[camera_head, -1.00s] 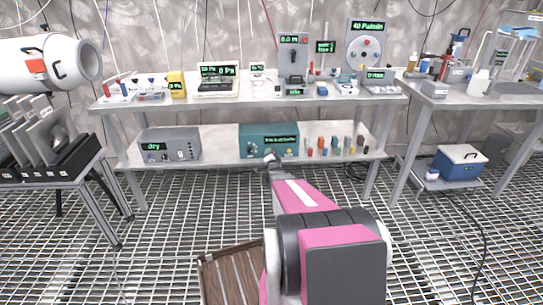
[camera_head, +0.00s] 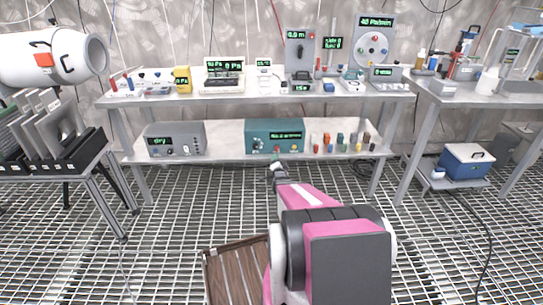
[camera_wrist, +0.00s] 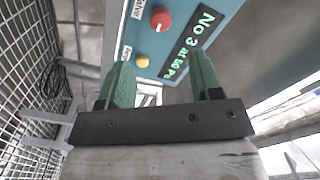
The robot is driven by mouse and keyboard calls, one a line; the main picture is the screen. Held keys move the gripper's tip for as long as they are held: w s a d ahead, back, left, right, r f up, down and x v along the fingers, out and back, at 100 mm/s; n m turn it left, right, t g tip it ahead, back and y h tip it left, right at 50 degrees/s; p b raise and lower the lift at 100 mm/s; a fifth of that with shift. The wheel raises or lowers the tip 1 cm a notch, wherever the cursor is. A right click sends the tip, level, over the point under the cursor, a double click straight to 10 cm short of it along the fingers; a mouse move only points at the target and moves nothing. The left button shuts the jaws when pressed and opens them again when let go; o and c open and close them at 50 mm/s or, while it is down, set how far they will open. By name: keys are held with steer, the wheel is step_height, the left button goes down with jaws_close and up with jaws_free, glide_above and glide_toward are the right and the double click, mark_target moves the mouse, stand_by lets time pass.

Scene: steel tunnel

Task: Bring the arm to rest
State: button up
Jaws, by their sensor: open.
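My gripper (camera_wrist: 163,85) shows in the wrist view with its two green fingers apart and nothing between them. In the head view my arm reaches out from the bottom centre, and my gripper (camera_head: 278,170) is at its far end, small and partly hidden, in front of the lower shelf. Past the fingers in the wrist view is the front of a teal box (camera_wrist: 180,12) with a red knob, a yellow knob and a green-lettered display. The same teal box (camera_head: 262,136) stands on the lower shelf in the head view. I cannot tell how far the fingertips are from it.
A two-level bench (camera_head: 220,98) holds instruments. A grey box (camera_head: 175,138) and small coloured pieces (camera_head: 340,140) are on its lower shelf. A rack table (camera_head: 60,168) stands left, another bench (camera_head: 450,100) right. A wooden crate (camera_head: 206,262) is beside my arm on the grated floor.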

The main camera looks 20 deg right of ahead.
steer(key=s+a+r+n+g+y, duration=0.2)
steer(key=s+a+n+g, duration=0.2)
steer(key=a, duration=0.2)
steer(key=s+a+r+n+g+y, duration=0.2)
steer(key=s+a+n+g, duration=0.15)
steer(key=a+g, duration=0.2)
steer(key=s+a+r+n+g, duration=0.3)
steer(key=s+a+g, duration=0.1)
steer(key=s, duration=0.4)
steer(key=s+a+r+n+g+y, duration=0.1)
steer(key=s+a+r+n+g, duration=0.2)
steer(key=s, duration=0.5)
steer(key=shift+s+a+r+n+g, duration=0.25)
steer(key=shift+a+n+g, duration=0.25)
steer(key=shift+a, duration=0.45)
